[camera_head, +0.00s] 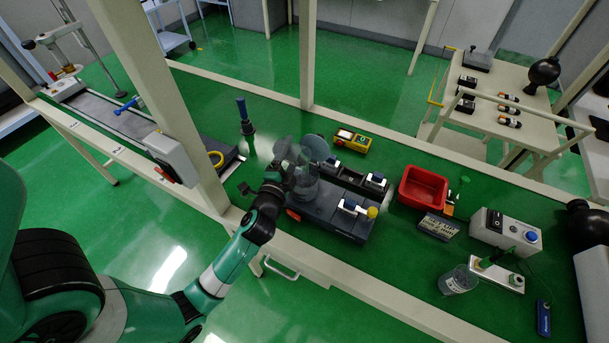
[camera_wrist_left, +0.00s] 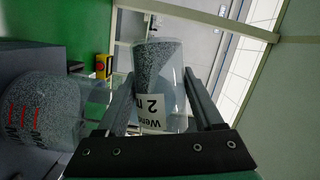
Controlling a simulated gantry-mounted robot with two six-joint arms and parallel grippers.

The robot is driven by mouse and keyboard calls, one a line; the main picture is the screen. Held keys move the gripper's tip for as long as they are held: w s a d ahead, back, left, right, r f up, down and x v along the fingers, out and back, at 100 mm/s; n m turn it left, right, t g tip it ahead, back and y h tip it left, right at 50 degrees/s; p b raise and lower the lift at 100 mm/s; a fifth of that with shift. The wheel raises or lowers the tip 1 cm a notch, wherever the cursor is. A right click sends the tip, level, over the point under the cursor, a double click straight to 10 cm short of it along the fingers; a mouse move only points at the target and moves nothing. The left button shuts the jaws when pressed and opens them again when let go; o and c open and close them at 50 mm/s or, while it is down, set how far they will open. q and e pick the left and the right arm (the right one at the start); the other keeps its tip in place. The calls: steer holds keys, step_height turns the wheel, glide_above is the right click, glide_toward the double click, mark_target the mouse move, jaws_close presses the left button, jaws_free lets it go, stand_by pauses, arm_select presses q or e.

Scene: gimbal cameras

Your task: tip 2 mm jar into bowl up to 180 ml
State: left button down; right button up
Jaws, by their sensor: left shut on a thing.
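My left gripper (camera_head: 279,176) is shut on a clear jar (camera_wrist_left: 152,112) with a white label showing a "2". It also shows in the left wrist view (camera_wrist_left: 160,88), one finger on each side of the jar. The jar holds grey granules, which lie slanted against one wall. The jar is tilted beside a clear container (camera_head: 306,188), apparently the bowl, on a dark grey block. In the left wrist view that container (camera_wrist_left: 38,112) bears red marks and shows grey granules inside. The exact fill level cannot be read. My right gripper is not in view.
A clear jar of grey granules (camera_head: 458,281) stands at the right front. A red tray (camera_head: 423,187), a yellow device (camera_head: 351,141) and a switch box (camera_head: 506,231) stand on the green table. A frame post (camera_head: 308,60) rises behind the container. Free table lies front-right of the block.

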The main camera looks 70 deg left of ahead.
arm_select(q)
steer(key=shift+r+m, duration=0.35)
steer(key=shift+m, duration=0.15)
stand_by(1.5)
